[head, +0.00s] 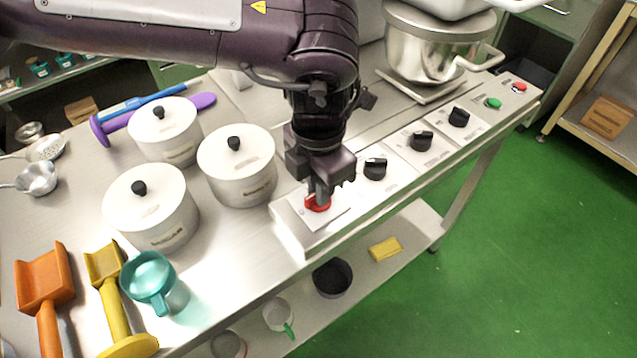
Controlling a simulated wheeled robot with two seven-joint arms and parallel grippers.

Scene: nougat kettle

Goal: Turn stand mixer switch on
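The stand mixer (445,45) has a steel bowl and stands at the back right of the steel table. Its control strip (385,195) runs along the table's front edge. A red switch (317,203) sits at the strip's left end, with several black knobs to its right, among them the nearest one (375,168). My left gripper (319,196) points down right over the red switch, its fingers at or touching it. The fingers partly hide the switch, and I cannot tell whether they grip it. My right gripper is not in view.
White lidded canisters (236,165) stand just left of the gripper. Green (493,103) and red (519,87) buttons sit at the strip's right end. An orange scoop (45,285), a yellow scoop (108,290) and a teal cup (150,277) lie front left. Green floor is clear at right.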

